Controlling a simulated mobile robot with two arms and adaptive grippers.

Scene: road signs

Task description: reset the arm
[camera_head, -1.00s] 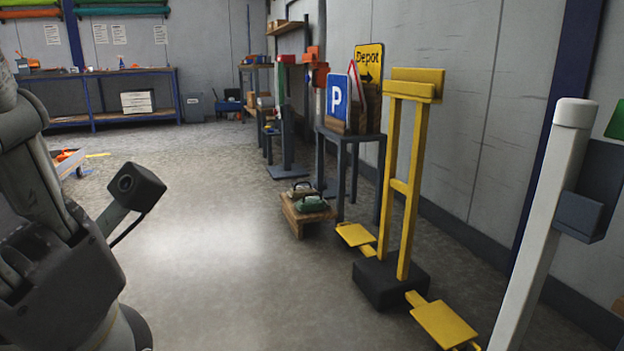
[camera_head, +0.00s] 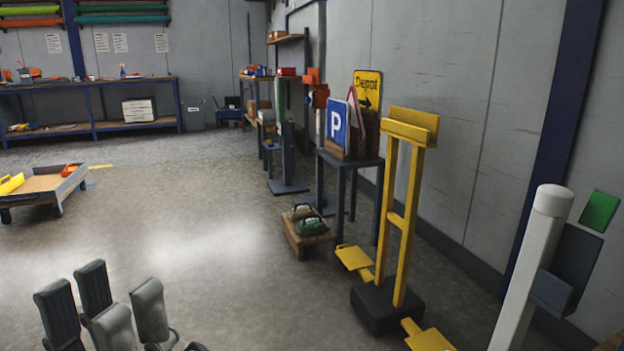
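My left gripper (camera_head: 104,300) shows at the lower left in the head view. Its dark and grey finger pads point up and stand apart, with no object between them. The gripper is above the open floor, away from the signs and stands. The rest of the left arm is mostly below the picture's edge. My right gripper is not in view.
A low cart (camera_head: 42,187) stands at the left. A yellow stand (camera_head: 410,220) on a black base, a white post (camera_head: 532,265) and a table (camera_head: 345,163) with a blue P sign (camera_head: 337,128) line the right wall. A low crate (camera_head: 308,240) sits before the table. The middle floor is clear.

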